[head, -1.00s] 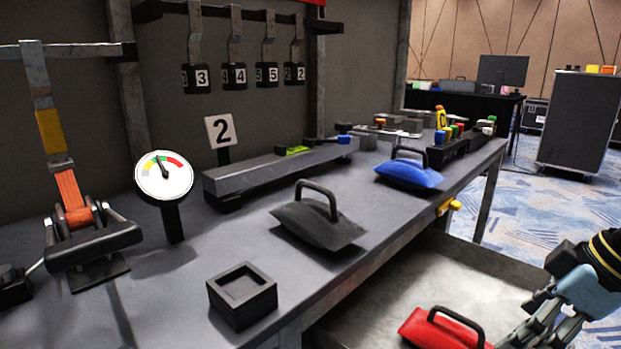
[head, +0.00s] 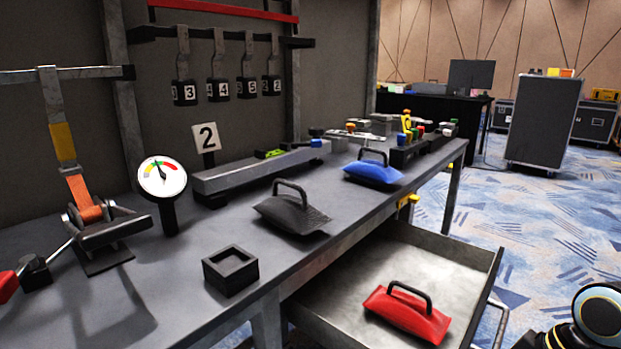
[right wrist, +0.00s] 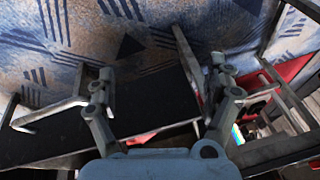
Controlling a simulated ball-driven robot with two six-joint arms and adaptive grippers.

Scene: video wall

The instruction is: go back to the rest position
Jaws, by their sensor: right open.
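In the right wrist view my right gripper (right wrist: 158,85) is open, its two fingers spread apart with nothing between them. Behind it are patterned carpet, dark flat surfaces and metal bars. In the head view only a rounded part of my right arm shows at the lower right corner, and the right gripper's fingers are out of that view. My left gripper is not in any view.
A grey workbench (head: 110,310) runs along the left. Its open drawer (head: 455,250) juts out with a red bag (head: 408,312) in it. A black bag (head: 292,212) and a blue bag (head: 372,171) sit on the bench. Carpet (head: 540,240) at the right is clear.

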